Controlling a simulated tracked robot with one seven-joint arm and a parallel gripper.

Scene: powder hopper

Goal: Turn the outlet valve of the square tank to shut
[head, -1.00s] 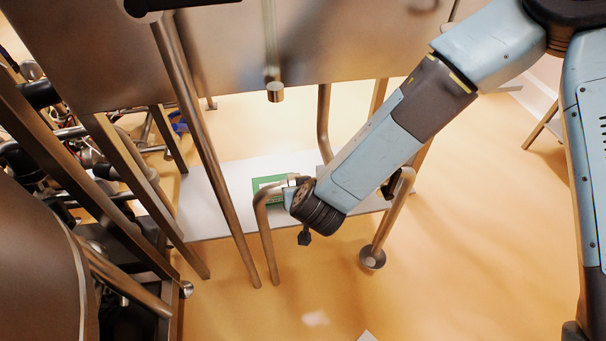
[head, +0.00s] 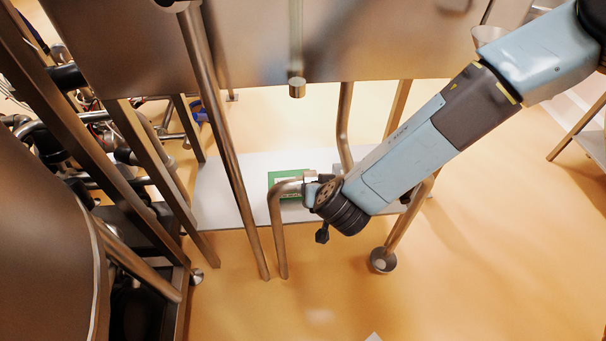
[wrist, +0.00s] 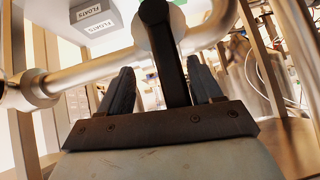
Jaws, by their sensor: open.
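The square tank (head: 270,50) fills the top of the head view as a big steel box on legs. A bent steel pipe (head: 277,215) stands below it, beside my wrist. In the wrist view, a black valve lever (wrist: 165,50) comes off a horizontal steel pipe (wrist: 95,70) and runs across it in the picture, towards my gripper. My gripper (wrist: 161,66) is open, with one finger on each side of the lever. Gaps show between lever and fingers. In the head view my own wrist hides the fingers and most of the valve.
A white shelf (head: 228,190) with a green sheet (head: 285,184) lies behind the bent pipe. Grey boxes marked FLOATS (wrist: 92,16) show in the wrist view. A slanted steel leg (head: 222,130) stands left of my arm. Open floor (head: 480,260) lies to the right.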

